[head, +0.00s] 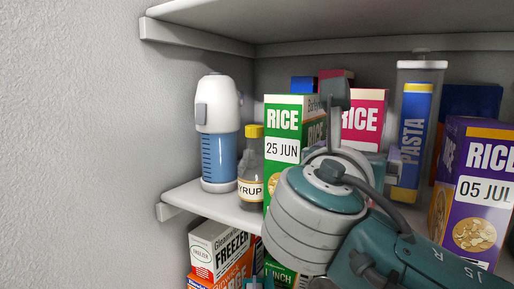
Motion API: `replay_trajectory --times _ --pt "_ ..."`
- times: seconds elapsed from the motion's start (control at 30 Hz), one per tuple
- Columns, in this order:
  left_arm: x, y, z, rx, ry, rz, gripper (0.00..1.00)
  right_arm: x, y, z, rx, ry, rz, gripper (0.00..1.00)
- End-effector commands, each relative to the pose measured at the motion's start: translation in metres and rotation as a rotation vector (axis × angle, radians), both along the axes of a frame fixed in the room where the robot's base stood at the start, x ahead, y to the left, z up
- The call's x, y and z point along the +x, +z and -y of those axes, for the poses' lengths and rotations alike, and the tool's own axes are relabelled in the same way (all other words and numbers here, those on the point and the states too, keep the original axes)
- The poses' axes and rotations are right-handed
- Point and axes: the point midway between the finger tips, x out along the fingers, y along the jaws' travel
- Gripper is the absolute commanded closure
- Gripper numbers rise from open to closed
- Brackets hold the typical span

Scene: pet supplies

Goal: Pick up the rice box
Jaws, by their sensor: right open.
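A purple rice box (478,195) marked "05 JUL" stands at the right edge, partly cut off. My right arm comes in from the lower right, and its right gripper (350,118) is open beside the right side of the green box. The wrist hides much of the gripper and the lower right of the green box. I cannot tell whether a finger touches the box.
A syrup bottle (250,165) stands just left of the green box, with a white and blue dispenser (219,135) beyond it. A pasta container (412,135) stands behind my arm. An upper shelf (330,45) hangs above; freezer boxes (222,250) sit below.

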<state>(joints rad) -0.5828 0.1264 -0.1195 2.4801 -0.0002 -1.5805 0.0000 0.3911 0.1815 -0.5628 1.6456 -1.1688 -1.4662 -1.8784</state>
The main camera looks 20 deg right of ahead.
Motion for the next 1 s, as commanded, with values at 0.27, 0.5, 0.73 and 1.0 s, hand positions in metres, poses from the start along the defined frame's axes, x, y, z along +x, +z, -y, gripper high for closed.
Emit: replay_trajectory --times 0.27,0.5,0.73,1.0 --pt "0.0004 0.0014 0.0003 -0.002 0.001 0.002 0.35 0.0036 -0.0009 0.0047 0.001 0.0 -0.001 0.0" --pt "0.001 0.0017 0.0023 -0.009 0.006 0.003 0.35 0.0035 -0.0008 0.0044 0.001 0.0 -0.001 0.25" --pt "0.0012 0.0018 0.003 -0.011 0.007 0.003 0.35 0.0034 -0.0008 0.0043 0.001 0.0 -0.001 0.51" --pt "0.0013 0.0019 0.0029 -0.011 0.006 0.003 0.35 0.0034 -0.0007 0.0042 0.001 0.0 -0.001 0.81"
